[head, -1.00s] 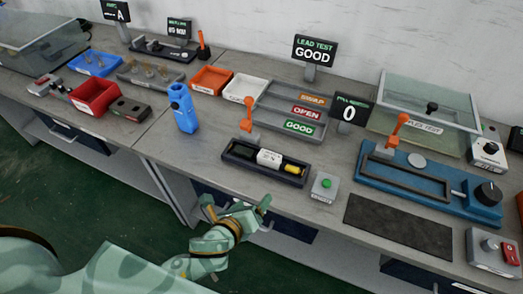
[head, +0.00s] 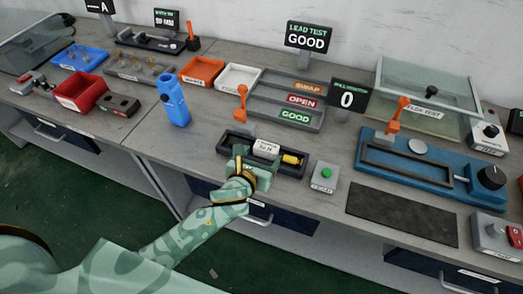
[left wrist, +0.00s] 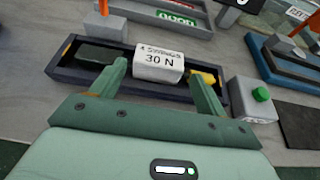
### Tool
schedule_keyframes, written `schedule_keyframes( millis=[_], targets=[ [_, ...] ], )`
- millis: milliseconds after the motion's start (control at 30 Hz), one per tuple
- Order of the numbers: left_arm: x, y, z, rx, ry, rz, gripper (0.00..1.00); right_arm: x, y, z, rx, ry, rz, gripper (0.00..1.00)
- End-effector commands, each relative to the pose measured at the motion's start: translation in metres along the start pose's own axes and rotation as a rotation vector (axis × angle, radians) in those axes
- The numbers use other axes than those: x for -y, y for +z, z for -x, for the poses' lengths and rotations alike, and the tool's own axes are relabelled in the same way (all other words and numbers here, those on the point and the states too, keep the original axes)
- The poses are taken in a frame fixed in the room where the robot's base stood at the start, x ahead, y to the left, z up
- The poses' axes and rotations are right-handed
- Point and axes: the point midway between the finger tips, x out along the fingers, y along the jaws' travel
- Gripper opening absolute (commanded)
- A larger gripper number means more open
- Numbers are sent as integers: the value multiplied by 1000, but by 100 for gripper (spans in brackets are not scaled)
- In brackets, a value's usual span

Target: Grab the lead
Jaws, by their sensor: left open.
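The lead seems to lie in a dark tray-like fixture (head: 224,150) on the bench. A yellow part (head: 292,159) shows at the tray's right end, and a black part (left wrist: 103,55) at its left in the left wrist view. A white block (left wrist: 158,62) marked "4 strands 30 N" stands between them and hides the middle. My left gripper (head: 256,166) is open at the tray's front. In the left wrist view its fingers reach over the tray's front, one on each side of the white block, with nothing visibly held. My right gripper is not in view.
An orange lever (head: 242,105) stands behind the tray. A green-button box (head: 324,177) is close on its right, then a black mat (head: 402,213) and a blue fixture (head: 430,172). A blue bottle (head: 173,100) stands to the left. The "LEAD TEST" sign (head: 310,35) reads GOOD.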

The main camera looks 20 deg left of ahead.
Motion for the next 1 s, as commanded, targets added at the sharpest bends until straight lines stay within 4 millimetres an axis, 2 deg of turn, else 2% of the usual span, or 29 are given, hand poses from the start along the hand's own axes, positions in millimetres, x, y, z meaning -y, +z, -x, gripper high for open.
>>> schedule_keyframes(
  millis=[333,600,633,733,767,833,867,1000],
  targets=[
    [-2,5,-48,-2,0,2,75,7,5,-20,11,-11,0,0],
    [-1,8,-52,0,-1,1,75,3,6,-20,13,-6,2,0],
    [-1,8,-52,0,-1,1,72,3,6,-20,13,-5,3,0],
    [-1,8,-52,0,-1,1,44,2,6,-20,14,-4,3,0],
    [-1,8,-52,0,-1,1,39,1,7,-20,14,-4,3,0],
    [-1,8,-52,0,-1,1,39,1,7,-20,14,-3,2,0],
    [-1,8,-52,0,-1,1,36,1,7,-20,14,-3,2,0],
    [-1,8,-52,0,-1,1,36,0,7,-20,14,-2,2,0]
  ],
)
